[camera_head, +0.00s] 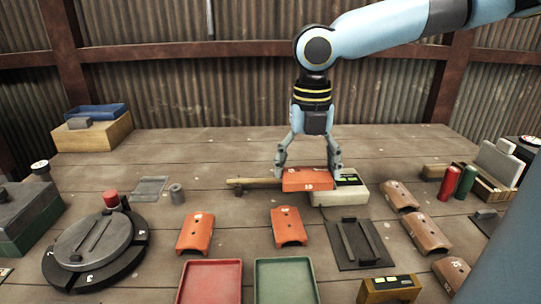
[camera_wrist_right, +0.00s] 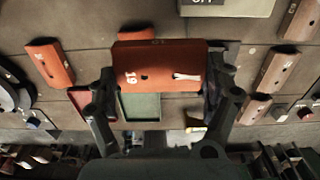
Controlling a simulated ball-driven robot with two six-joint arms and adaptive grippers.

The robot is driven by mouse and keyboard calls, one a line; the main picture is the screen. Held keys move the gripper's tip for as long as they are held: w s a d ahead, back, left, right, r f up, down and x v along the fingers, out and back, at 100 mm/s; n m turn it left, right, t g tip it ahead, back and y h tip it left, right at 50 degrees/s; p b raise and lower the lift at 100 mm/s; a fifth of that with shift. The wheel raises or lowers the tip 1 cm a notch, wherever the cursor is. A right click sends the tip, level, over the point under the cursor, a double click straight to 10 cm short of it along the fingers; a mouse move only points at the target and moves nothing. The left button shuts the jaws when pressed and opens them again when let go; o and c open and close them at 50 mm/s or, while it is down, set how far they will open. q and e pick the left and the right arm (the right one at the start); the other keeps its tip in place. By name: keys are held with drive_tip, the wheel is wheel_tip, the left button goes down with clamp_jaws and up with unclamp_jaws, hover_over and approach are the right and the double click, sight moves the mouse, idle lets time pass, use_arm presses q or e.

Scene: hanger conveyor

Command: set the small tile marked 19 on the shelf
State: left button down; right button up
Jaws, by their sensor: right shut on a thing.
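An orange-red tile (camera_head: 307,181), marked 19, is between the fingers of my right gripper (camera_head: 308,170), which is shut on it. In the right wrist view the tile (camera_wrist_right: 150,65) spans the gap between the fingers (camera_wrist_right: 165,85), and the 19 is near its left end. In the head view the tile overlaps the white device (camera_head: 340,193); I cannot tell its exact height above the table. A light wooden strip (camera_head: 255,182) shows left of the tile. I cannot tell for sure which thing is the shelf. My left gripper is not in view.
Two orange tiles (camera_head: 195,232) (camera_head: 289,227) lie in front, beyond a red tray (camera_head: 211,283) and a green tray (camera_head: 286,282). Several brown tiles (camera_head: 425,232) lie at right. A dark turntable (camera_head: 95,245) stands left. The rear middle of the table is clear.

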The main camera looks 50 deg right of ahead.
sight(288, 168)
drive_tip(key=w+f+b, duration=0.1)
drive_tip(key=w+b, duration=0.1)
drive_tip(key=b, duration=0.1)
drive_tip(key=w+f+b, duration=0.2)
drive_tip(key=b, duration=0.1)
drive_tip(key=shift+b, duration=0.4)
drive_tip(key=w, duration=0.1)
drive_tip(key=w+f, duration=0.1)
drive_tip(key=w, duration=0.1)
drive_tip(key=w+f+b, duration=0.1)
drive_tip(key=shift+w+f, duration=0.1)
drive_tip(key=shift+w, duration=0.3)
drive_tip(key=shift+w+f, duration=0.1)
drive_tip(key=shift+f, duration=0.05)
drive_tip(key=shift+f+b, duration=0.3)
drive_tip(key=shift+f, duration=1.65)
drive_tip(key=shift+f, duration=0.15)
drive_tip(key=o, duration=1)
